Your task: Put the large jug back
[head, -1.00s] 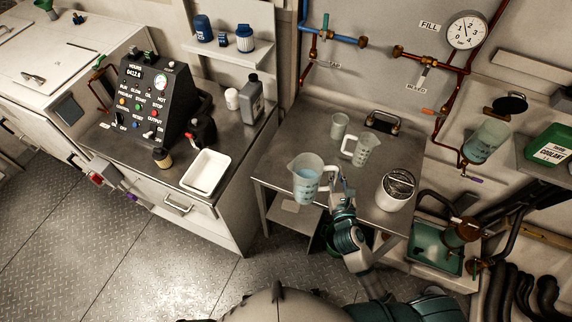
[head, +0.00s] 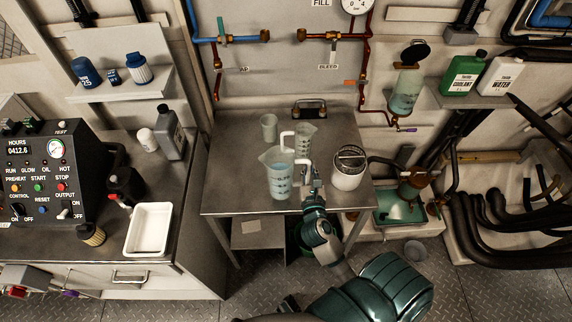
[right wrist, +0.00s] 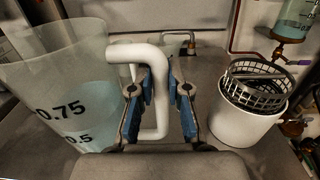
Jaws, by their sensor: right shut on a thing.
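The large jug (head: 278,174) is a clear graduated jug with bluish liquid in it, at the front of the metal table (head: 225,190). It also shows at the left of the right wrist view (right wrist: 62,85). My right gripper (head: 308,178) is shut on the jug's white handle; its blue-padded fingers (right wrist: 160,108) sit either side of the handle in the right wrist view. The jug looks upright; I cannot tell whether its base touches the table. A smaller jug (head: 305,140) stands just behind it, partly hidden. My left gripper is not in view.
A beaker (head: 268,127) stands behind the jugs. A white bucket with a metal basket (head: 348,168) stands right of my gripper. A black-handled item (head: 309,108) lies at the table's back. The table's left part is clear. A white tray (head: 149,229) sits on the left counter.

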